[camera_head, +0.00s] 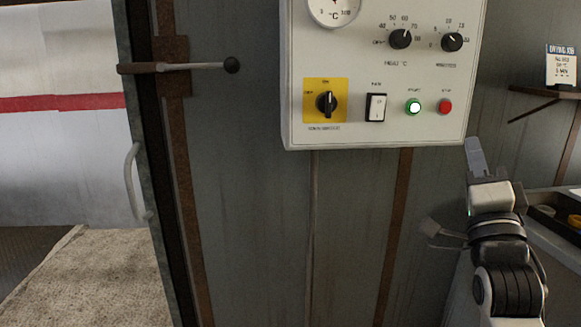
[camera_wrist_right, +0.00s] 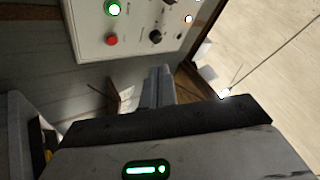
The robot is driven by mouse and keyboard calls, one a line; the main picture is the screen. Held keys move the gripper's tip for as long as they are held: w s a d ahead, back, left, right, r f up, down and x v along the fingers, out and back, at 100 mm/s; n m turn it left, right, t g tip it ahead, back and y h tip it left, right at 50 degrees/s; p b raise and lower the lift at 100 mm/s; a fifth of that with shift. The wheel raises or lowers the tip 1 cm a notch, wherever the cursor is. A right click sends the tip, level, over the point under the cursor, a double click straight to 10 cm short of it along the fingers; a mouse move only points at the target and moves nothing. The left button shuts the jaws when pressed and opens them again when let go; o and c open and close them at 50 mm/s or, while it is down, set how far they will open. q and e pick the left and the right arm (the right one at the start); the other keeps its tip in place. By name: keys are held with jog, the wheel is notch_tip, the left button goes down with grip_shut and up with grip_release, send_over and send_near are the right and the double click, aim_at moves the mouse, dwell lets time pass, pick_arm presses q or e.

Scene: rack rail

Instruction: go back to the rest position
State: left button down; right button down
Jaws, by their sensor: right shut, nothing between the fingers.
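My right gripper (camera_head: 475,155) is at the lower right of the head view, just below and right of the control panel (camera_head: 350,120). Its fingers point up and are shut with nothing between them. In the right wrist view the shut fingers (camera_wrist_right: 158,88) point toward the wall, and the panel (camera_wrist_right: 130,45) shows above them. The panel has a black rotary switch (camera_head: 326,102) on a yellow plate, a white rocker switch (camera_head: 376,107), a lit green button (camera_head: 413,106) and a red button (camera_head: 445,107). My left gripper is not in view.
A lever handle (camera_head: 180,67) with a black knob sticks out left of the panel, beside a door edge with a grey pull handle (camera_head: 133,180). A small sign (camera_head: 561,66) stands on a shelf at right. A tray (camera_head: 550,222) lies on a surface below it.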

jog(key=w+d+f+n+g+y, duration=0.3)
jog(key=w+d+f+n, duration=0.35)
jog(key=w, duration=0.35)
jog(key=w+d+f+n+g+h, duration=0.1)
jog(key=d+f+n+g+h, duration=0.15)
jog(key=d+f+n, duration=0.4)
jog(key=w+d+f+n+g+h, duration=0.1)
jog(key=d+f+n+g+h, duration=0.2)
jog(key=d, duration=0.7)
jog(key=s+a+f+n+g+y, duration=0.1)
jog(key=s+a+f+n+y, duration=0.15)
jog(key=s+a+f, duration=0.6)
jog(key=s+a+f+n+g+y, duration=0.1)
jog(key=s+a+f+g+y, duration=0.2)
jog(key=a+f, duration=1.05)
jog(key=s+a+f+m+g+y, duration=0.1)
jog(key=s+a+f+y, duration=0.1)
jog(key=s+a, duration=0.5)
jog(key=s+a+f+m+y, duration=0.1)
jog(key=s+a, duration=0.6)
jog(key=s, duration=0.8)
notch_tip(320, 180, down, 2)
jog(key=shift+a+g+y, duration=0.35)
jog(key=shift+a+y, duration=0.05)
jog(key=shift+y, duration=0.4)
